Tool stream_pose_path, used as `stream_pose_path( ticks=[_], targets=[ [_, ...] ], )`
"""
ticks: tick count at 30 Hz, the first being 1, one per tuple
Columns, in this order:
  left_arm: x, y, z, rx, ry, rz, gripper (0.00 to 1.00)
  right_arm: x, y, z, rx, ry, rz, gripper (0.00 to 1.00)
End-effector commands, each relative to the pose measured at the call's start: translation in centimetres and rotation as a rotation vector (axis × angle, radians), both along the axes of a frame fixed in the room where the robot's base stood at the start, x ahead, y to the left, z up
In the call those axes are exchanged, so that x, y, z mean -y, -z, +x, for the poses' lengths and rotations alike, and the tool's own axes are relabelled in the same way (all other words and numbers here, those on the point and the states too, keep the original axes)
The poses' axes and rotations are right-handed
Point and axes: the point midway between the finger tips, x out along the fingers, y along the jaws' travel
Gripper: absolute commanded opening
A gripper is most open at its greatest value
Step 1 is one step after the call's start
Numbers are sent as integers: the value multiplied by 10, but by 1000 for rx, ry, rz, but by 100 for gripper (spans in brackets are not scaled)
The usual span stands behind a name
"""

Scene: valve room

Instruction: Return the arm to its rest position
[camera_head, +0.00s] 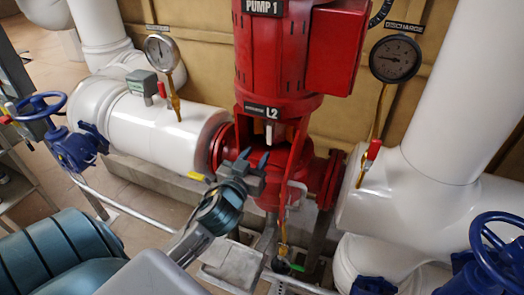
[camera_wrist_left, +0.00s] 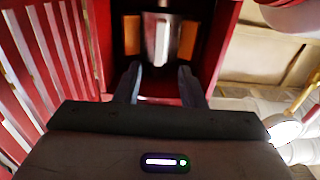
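My left arm comes in from the lower left. Its gripper (camera_head: 255,157) is in front of the red pump (camera_head: 270,55), just below the label L2. The two fingers are apart with nothing between them. In the left wrist view the gripper (camera_wrist_left: 159,82) also shows open, fingers pointing at a red recess of the pump. A bright metal shaft (camera_wrist_left: 161,40) stands in that recess, beyond the fingertips. I cannot tell whether the fingers touch the pump. My right gripper is not in view.
A white pipe (camera_head: 155,130) with a gauge (camera_head: 160,52) lies left of the pump. A thick white pipe (camera_head: 440,150) and a dark gauge (camera_head: 395,58) are on the right. Blue handwheels (camera_head: 40,106) stand at the left and lower right. Some tiled floor shows at left.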

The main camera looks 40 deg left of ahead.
Motion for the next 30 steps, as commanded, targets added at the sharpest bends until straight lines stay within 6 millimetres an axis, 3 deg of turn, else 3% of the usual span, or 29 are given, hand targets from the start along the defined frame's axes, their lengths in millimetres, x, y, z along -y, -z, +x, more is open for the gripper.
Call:
stream_pose_path(
  ticks=[6,23,26,30],
  targets=[
    [4,0,-15,0,0,-1,36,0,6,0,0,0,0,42],
    [3,2,-16,-9,-4,-2,36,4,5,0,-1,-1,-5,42],
    [2,19,-24,-83,-31,-10,36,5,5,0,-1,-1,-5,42],
    [6,79,-61,-367,-85,-25,36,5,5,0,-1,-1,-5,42]
  ],
)
